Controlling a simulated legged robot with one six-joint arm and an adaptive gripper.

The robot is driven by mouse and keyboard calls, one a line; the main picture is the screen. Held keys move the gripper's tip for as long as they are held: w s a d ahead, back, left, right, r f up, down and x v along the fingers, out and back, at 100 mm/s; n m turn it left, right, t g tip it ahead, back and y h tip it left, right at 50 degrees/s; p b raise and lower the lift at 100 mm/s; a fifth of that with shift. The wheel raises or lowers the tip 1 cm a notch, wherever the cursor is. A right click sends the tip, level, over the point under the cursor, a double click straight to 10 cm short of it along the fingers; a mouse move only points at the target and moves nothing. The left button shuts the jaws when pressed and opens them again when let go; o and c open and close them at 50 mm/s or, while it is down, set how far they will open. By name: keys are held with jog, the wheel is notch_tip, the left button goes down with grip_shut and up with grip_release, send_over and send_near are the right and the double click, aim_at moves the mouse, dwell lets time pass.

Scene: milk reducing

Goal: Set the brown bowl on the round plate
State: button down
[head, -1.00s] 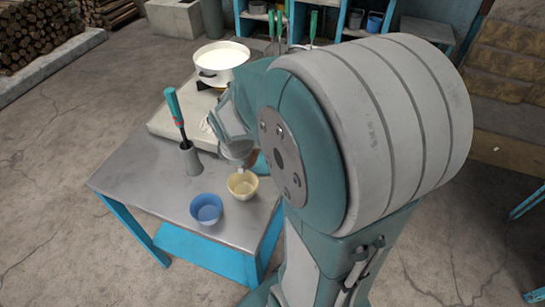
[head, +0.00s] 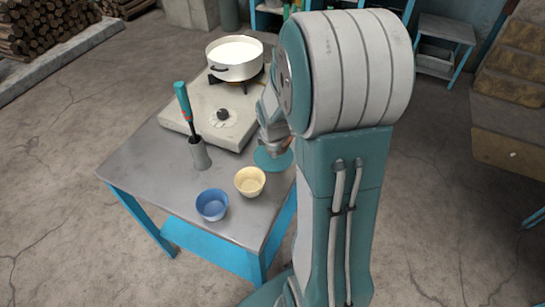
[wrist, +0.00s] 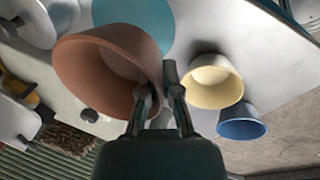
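The brown bowl (wrist: 85,72) is large in the wrist view, tilted in that picture, with its near wall at my fingers. My gripper (wrist: 160,92) is shut on the bowl's rim. The round teal plate (wrist: 150,18) shows beyond the bowl, partly covered by it. In the head view the plate (head: 268,163) lies on the table to the right of the stove. My gripper (head: 276,145) is over the plate there, and my arm hides most of the bowl. I cannot tell whether the bowl touches the plate.
A cream bowl (head: 250,181) and a blue bowl (head: 212,204) stand on the table in front of the plate. A grey holder (head: 200,155) with a teal-handled tool stands to the left. A white pot (head: 236,62) sits on the stove (head: 185,118) behind.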

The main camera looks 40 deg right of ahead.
send_over(272, 162)
jog(key=a, duration=0.1)
jog(key=f, duration=0.2)
jog(key=s+f, duration=0.1)
jog(key=f, duration=0.1)
jog(key=shift+f, duration=0.1)
jog(key=x, duration=0.3)
jog(key=shift+d+f, duration=0.1)
jog(key=shift+f, duration=0.25)
jog(key=shift+s, duration=0.1)
jog(key=c, duration=0.8)
grip_release()
